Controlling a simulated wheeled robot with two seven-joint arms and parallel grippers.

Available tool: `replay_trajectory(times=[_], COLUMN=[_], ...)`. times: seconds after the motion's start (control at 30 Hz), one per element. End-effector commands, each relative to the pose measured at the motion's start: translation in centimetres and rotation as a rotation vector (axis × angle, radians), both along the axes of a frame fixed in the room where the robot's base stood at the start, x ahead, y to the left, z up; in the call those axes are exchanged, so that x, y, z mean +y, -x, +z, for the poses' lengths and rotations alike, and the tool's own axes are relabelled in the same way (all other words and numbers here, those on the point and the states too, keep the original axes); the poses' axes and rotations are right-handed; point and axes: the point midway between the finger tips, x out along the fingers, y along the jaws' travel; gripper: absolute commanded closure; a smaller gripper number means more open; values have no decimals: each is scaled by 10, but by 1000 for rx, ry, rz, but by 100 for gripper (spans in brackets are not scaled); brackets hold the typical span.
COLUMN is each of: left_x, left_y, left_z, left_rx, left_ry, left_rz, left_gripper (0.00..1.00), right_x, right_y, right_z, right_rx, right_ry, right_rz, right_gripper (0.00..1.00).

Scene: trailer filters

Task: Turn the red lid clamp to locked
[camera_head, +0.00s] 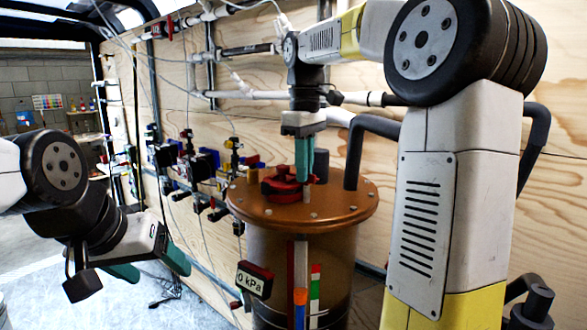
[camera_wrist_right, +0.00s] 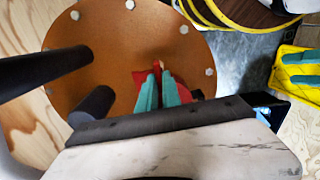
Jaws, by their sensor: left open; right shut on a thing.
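The red lid clamp (camera_head: 283,187) sits on top of the round copper-brown lid (camera_head: 345,203) of a tall cylindrical vessel (camera_head: 330,262). My right gripper (camera_head: 304,180) reaches down from above with its green fingers at the clamp. In the right wrist view the green fingers (camera_wrist_right: 158,90) are close together, shut on a red part of the clamp (camera_wrist_right: 140,78), most of which they hide. My left gripper (camera_head: 150,268) is open and empty at the left, well away from the vessel.
Black pipes (camera_head: 352,150) rise from the lid beside my right gripper. A small display reading 0 kPa (camera_head: 254,280) is on the vessel's front. Several valves and fittings (camera_head: 190,160) line the plywood wall at the left. The floor at far left looks open.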

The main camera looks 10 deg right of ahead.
Motion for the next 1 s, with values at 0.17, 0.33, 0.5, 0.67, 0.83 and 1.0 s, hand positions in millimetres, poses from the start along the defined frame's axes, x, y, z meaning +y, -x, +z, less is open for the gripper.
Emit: replay_trajectory(times=[0.17,0.33,0.5,0.67,0.83,1.0], left_x=[0,0,0,0,0,0], left_y=[0,0,0,0,0,0], left_z=[0,0,0,0,0,0], left_rx=[0,0,0,0,0,0], left_ry=[0,0,0,0,0,0], left_rz=[0,0,0,0,0,0], left_gripper=[29,29,29,29,29,29], right_x=[0,0,0,1,1,0], right_y=[0,0,0,-1,-1,-1], right_z=[1,0,4,25,55,74], right_rx=[-2,-1,-1,-5,-5,-3], right_ry=[1,0,1,-1,-1,0], right_rz=[1,0,0,0,1,0], right_gripper=[70,70,70,70,70,70])
